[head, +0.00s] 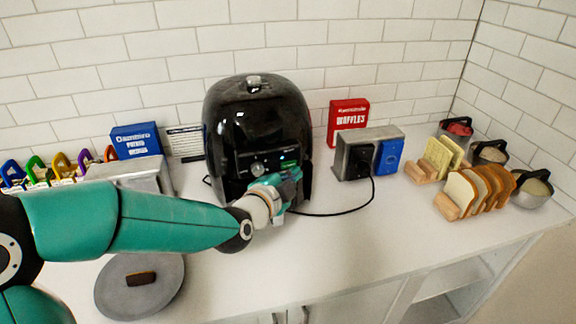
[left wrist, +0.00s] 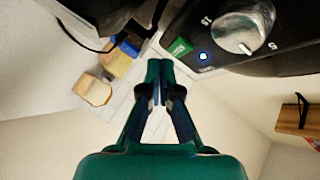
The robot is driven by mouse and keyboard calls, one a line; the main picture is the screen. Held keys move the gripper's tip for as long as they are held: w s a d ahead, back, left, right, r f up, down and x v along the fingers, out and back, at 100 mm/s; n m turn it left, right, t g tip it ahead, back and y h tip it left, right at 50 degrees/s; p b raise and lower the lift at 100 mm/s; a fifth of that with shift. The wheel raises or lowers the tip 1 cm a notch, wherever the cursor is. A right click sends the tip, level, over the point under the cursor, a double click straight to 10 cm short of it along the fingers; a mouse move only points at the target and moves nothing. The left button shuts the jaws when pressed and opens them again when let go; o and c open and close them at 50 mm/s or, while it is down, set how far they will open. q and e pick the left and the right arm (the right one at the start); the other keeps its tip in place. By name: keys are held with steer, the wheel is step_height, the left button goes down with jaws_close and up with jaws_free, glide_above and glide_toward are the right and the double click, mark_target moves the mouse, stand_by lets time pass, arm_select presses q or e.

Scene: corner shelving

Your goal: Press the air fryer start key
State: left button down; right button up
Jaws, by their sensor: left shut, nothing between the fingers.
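The black air fryer (head: 257,110) stands on the counter against the tiled wall. Its front panel has a silver knob (left wrist: 243,25), a lit green display (left wrist: 180,46) and a small round key with a blue-white light (left wrist: 203,57). My left gripper (left wrist: 158,68) is shut and empty, its tips close to the panel beside the display. In the wrist picture the tips appear left of the lit key; I cannot tell whether they touch the panel. In the head view my left gripper (head: 288,184) covers the lower front of the fryer. My right gripper is not in view.
A toaster (head: 366,152) with a black cord stands to the right, near a red waffles box (head: 348,121), bread racks (head: 476,190) and bowls. A blue box (head: 137,139) stands to the left. The front-centre counter is clear.

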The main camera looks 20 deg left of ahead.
arm_select(q)
steer(key=shift+w, duration=0.1)
stand_by(0.3)
steer(key=shift+w+a, duration=0.25)
steer(key=shift+w, duration=0.05)
steer(key=shift+w+a+r+b, duration=0.1)
steer(key=shift+w+a+b, duration=0.1)
steer(key=shift+w+b, duration=0.1)
stand_by(0.7)
steer(key=shift+s+d, duration=0.1)
steer(key=shift+s, duration=0.05)
steer(key=shift+s+d, duration=0.35)
steer(key=shift+s, duration=0.15)
stand_by(0.3)
steer(key=shift+s+d+p, duration=0.2)
steer(key=shift+s+d, duration=0.6)
steer(key=shift+s, duration=0.2)
steer(key=shift+s+d+p, duration=0.2)
steer(key=shift+s+d, duration=0.55)
steer(key=shift+s, duration=0.25)
steer(key=shift+w, duration=0.1)
